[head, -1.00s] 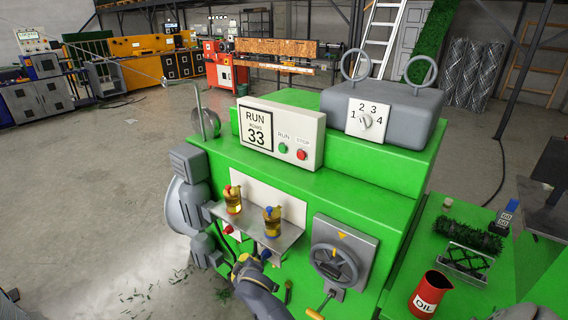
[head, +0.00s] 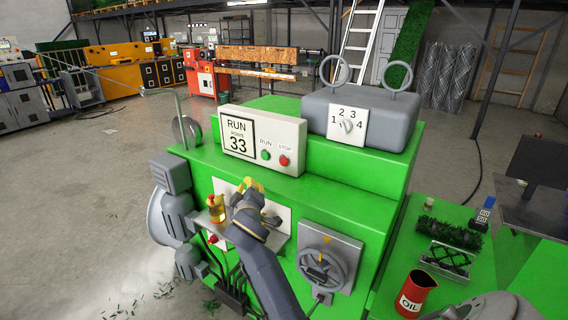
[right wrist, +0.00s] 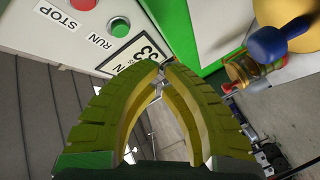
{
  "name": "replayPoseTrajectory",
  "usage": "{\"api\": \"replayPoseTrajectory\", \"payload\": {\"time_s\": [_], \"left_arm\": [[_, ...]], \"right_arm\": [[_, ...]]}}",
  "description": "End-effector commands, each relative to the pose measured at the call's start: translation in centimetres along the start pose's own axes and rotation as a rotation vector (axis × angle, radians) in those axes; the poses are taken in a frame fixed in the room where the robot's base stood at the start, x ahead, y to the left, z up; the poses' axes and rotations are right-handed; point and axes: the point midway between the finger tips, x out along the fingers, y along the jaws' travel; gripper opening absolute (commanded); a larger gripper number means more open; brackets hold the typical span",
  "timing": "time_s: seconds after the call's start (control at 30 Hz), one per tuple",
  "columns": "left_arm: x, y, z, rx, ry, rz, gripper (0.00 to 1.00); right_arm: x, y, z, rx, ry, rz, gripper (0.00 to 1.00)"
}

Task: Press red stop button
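The red stop button (head: 284,160) is on the right part of a white control panel (head: 263,126) atop the green machine. The green run button (head: 265,155) is just left of it, and the panel's display (head: 238,136) reads RUN 33. My right gripper (head: 250,184) is below the panel, left of and lower than the stop button, not touching it. In the right wrist view its yellow-green fingers (right wrist: 162,68) come together at the tips, with nothing held. There the stop button (right wrist: 83,4) is at the upper left, partly cut off. My left gripper is not seen.
An amber oiler (head: 217,208) stands on the small shelf beside my right gripper. A handwheel (head: 323,267) is to the right, below a grey box with a selector dial (head: 347,126). A red oil can (head: 416,292) stands at the lower right.

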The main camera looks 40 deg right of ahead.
Motion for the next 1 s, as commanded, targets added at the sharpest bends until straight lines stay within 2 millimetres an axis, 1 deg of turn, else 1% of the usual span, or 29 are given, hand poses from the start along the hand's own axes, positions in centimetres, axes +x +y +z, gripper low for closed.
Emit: {"api": "replayPoseTrajectory", "payload": {"time_s": [0.03, 0.1, 0.2, 0.3, 0.77, 0.87, 1.0], "left_arm": [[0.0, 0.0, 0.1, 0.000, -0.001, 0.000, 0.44], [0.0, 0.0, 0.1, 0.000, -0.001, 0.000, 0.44], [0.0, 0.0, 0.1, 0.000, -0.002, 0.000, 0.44], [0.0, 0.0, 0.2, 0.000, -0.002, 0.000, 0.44], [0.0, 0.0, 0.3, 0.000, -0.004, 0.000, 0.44], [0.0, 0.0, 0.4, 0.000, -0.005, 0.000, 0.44], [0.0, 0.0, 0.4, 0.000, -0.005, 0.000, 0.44]], "right_arm": [[0.0, 1.0, -0.1, 0.003, 0.000, 0.020, 0.00], [-0.1, 2.1, -0.2, 0.004, -0.003, 0.041, 0.00], [-0.2, 3.1, -0.3, 0.006, -0.004, 0.062, 0.00], [-0.2, 3.7, -0.3, 0.007, -0.004, 0.072, 0.00], [-0.1, 3.9, -0.2, 0.007, -0.005, 0.075, 0.00], [0.2, 4.1, -0.1, 0.007, -0.005, 0.076, 0.00], [1.2, 4.7, 0.5, 0.006, -0.006, 0.076, 0.00]]}}
